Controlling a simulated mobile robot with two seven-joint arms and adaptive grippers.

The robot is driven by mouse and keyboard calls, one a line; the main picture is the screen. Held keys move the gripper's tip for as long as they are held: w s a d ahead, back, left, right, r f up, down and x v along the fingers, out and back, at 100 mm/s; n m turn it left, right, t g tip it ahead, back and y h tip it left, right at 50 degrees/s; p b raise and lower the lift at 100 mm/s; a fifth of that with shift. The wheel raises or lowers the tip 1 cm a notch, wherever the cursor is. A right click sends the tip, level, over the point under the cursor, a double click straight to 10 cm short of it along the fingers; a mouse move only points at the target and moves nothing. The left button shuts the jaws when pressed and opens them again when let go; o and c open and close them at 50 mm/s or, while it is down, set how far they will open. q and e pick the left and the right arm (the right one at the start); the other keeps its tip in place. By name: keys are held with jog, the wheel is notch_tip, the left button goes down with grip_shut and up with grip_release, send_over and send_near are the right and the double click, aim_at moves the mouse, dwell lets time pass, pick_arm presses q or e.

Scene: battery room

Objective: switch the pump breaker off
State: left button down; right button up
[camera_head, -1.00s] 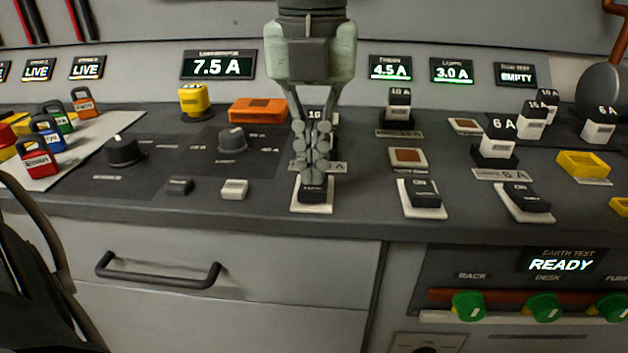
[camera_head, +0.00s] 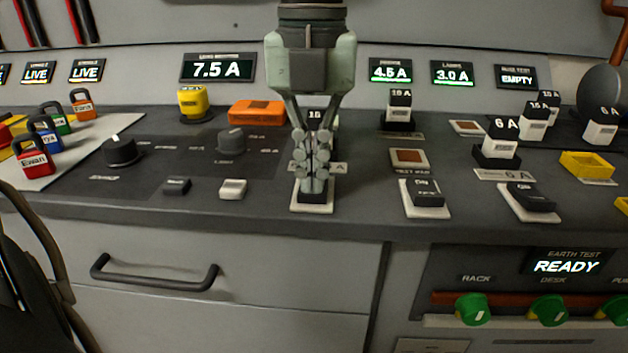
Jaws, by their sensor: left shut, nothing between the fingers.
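My left gripper (camera_head: 313,184) comes down from the top centre in the head view. It is shut and empty, its tips at a black rocker switch on a white plate (camera_head: 313,209). The tips seem to touch the rocker and hide much of it, so its position and label cannot be read. Two similar black rockers on white plates stand to the right, a middle one (camera_head: 425,192) and a right one (camera_head: 530,197). I cannot read which of them is the pump breaker. My right gripper is not in view.
Black-and-white fuse blocks marked 10 A (camera_head: 399,107) and 6 A (camera_head: 498,143) stand behind the rockers. Dark knobs (camera_head: 122,151), an orange box (camera_head: 256,111) and coloured padlocks (camera_head: 38,160) lie left. Green knobs (camera_head: 472,309) sit below the desk edge.

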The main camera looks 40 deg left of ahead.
pick_arm(q)
jog(key=shift+r+p, duration=2.1)
jog(key=shift+r, duration=1.4)
jog(key=shift+f, duration=0.1)
